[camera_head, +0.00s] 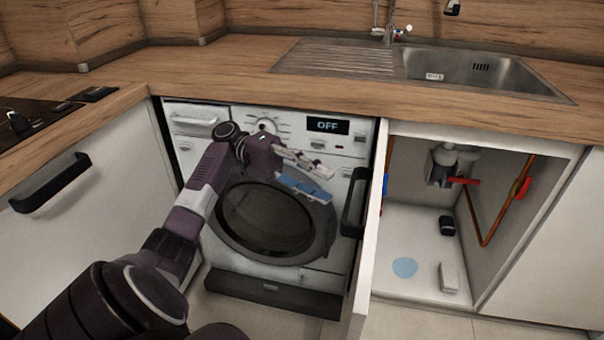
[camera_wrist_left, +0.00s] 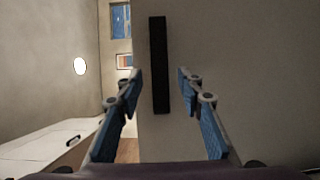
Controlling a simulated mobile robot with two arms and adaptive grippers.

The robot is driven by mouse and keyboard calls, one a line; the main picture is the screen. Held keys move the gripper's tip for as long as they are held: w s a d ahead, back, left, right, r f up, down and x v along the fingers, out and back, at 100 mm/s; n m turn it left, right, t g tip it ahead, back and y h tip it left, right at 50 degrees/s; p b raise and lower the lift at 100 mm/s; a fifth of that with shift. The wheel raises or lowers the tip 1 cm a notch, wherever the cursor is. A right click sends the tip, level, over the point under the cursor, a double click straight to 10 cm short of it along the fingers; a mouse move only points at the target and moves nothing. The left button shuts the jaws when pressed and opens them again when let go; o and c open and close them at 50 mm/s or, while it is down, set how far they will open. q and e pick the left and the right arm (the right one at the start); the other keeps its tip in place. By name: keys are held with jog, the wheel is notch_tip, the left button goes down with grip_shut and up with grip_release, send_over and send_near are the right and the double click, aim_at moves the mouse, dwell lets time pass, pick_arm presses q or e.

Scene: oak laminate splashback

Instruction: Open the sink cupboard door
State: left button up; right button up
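The sink cupboard door (camera_head: 368,235) stands swung wide open, seen nearly edge-on, at the left side of the sink cupboard (camera_head: 425,260). Its black bar handle (camera_head: 354,202) is on the face turned toward the washing machine. My left gripper (camera_head: 318,181) is open and empty in front of the washing machine, left of the handle and apart from it. In the left wrist view the upright handle (camera_wrist_left: 159,65) appears between the two spread blue-padded fingers, beyond their tips, on the pale door face (camera_wrist_left: 225,60). My right gripper is not in view.
The washing machine (camera_head: 185,150) stands left of the open door. Inside the cupboard are a drain trap (camera_head: 440,168), copper pipes (camera_head: 490,225), a white block (camera_head: 449,277) and a blue round patch (camera_head: 404,267). Another handled cabinet front (camera_head: 95,220) is at left.

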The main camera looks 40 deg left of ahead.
pick_arm(q)
jog(key=shift+s+a, duration=0.15)
jog(key=shift+a, duration=1.1)
jog(key=shift+s+a, duration=0.15)
jog(key=shift+a, duration=1.05)
